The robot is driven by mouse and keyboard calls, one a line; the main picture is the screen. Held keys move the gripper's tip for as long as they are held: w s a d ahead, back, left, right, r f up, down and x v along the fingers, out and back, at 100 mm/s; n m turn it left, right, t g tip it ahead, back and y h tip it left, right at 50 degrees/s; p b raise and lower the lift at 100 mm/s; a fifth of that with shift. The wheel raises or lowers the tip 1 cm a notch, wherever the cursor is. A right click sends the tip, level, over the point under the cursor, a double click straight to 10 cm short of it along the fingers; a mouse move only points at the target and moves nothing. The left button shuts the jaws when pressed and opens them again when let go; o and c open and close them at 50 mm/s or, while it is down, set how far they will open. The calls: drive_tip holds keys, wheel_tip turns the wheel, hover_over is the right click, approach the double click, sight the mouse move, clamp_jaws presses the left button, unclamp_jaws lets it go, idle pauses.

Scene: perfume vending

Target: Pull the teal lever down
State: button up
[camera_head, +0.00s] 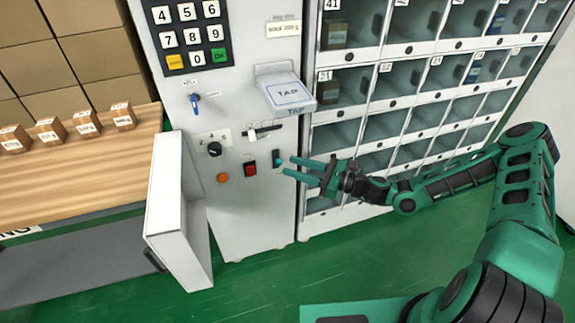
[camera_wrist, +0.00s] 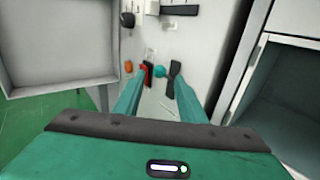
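The teal lever (camera_head: 278,156) is on a dark plate low on the front of the white vending panel (camera_head: 240,206), right of the red switch. In the wrist view its round teal knob (camera_wrist: 159,71) shows beside a dark upright plate (camera_wrist: 174,74). My gripper (camera_head: 289,166) points at the panel just right of and slightly below the lever. Its two teal fingers are apart with nothing held. In the wrist view the knob appears between the fingertips (camera_wrist: 160,79); whether they touch it cannot be told.
A red switch (camera_head: 250,169), an orange button (camera_head: 223,178) and a black knob (camera_head: 214,149) are left of the lever. A white tap card reader (camera_head: 286,92) juts out above. An open white door (camera_head: 178,208) stands at left. Glass-fronted compartments (camera_head: 385,125) are at right.

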sight(278, 161)
drive_tip(key=x, duration=0.3)
clamp_jaws()
